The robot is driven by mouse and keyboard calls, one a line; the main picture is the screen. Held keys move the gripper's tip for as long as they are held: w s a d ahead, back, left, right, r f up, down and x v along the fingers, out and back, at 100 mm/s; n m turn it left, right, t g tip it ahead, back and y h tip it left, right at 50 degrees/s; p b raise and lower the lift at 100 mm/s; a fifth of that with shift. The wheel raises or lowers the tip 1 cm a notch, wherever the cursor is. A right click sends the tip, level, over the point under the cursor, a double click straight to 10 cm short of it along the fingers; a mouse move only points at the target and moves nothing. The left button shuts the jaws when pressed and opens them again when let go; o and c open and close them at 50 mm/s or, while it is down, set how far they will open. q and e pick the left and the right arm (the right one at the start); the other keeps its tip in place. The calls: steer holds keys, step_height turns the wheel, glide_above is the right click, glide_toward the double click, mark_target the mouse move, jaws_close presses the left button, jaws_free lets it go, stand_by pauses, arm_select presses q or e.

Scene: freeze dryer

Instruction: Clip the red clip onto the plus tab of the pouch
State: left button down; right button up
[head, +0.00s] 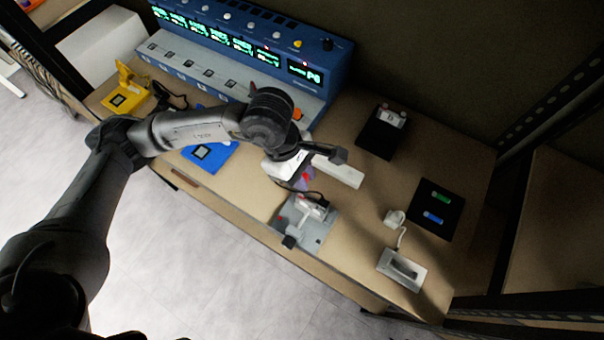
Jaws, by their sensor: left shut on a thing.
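My left gripper (308,174) reaches in from the left over the middle of the bench, its fingers angled down. It is shut on a small red clip (304,182), which is partly hidden by the fingers. Just in front of and below it is a grey fixture plate (317,238). A pale piece that looks like the pouch (318,204) lies on this plate. The plus tab is too small to tell apart. I cannot tell whether the clip touches the pouch. My right gripper is out of view.
A blue instrument rack (230,40) with lit displays runs along the back left. A white block (340,171) sits beside the gripper. A black mat (437,209), a white tool (402,269) and a black box (383,132) are to the right.

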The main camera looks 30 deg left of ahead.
mark_target(302, 194)
arm_select(q)
steer(key=shift+f+b, duration=0.6)
steer(key=shift+f, duration=0.5)
steer(key=shift+f+b, duration=1.1)
steer(key=shift+f, duration=1.35)
steer(key=shift+r, duration=0.75)
steer(key=shift+b, duration=0.35)
